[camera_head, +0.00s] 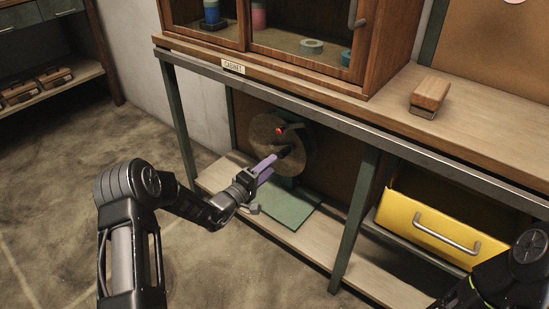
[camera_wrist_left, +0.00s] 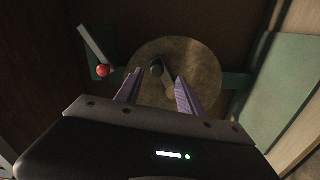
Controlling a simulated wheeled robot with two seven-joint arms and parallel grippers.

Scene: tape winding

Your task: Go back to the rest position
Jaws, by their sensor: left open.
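My left gripper (camera_head: 267,167) reaches under the bench toward a round brown disc (camera_head: 296,150) on a green stand. In the left wrist view my gripper's two purple fingers (camera_wrist_left: 158,92) are apart, with nothing held between them. The disc (camera_wrist_left: 200,70) is beyond them, with a dark hub (camera_wrist_left: 157,68) showing in the gap. A red ball-ended lever (camera_head: 280,131) is at the disc's upper left; its red knob (camera_wrist_left: 103,71) also shows in the left wrist view. Whether the fingers touch the disc or hub cannot be told. My right arm enters at lower right; its gripper is out of frame.
The bench top (camera_head: 455,118) with its front edge overhangs the disc. Green legs (camera_head: 355,205) stand on both sides. A yellow drawer (camera_head: 440,222) is at right. A cabinet with tape rolls (camera_head: 312,46) and a wooden block (camera_head: 430,93) are on the bench. Floor at left is clear.

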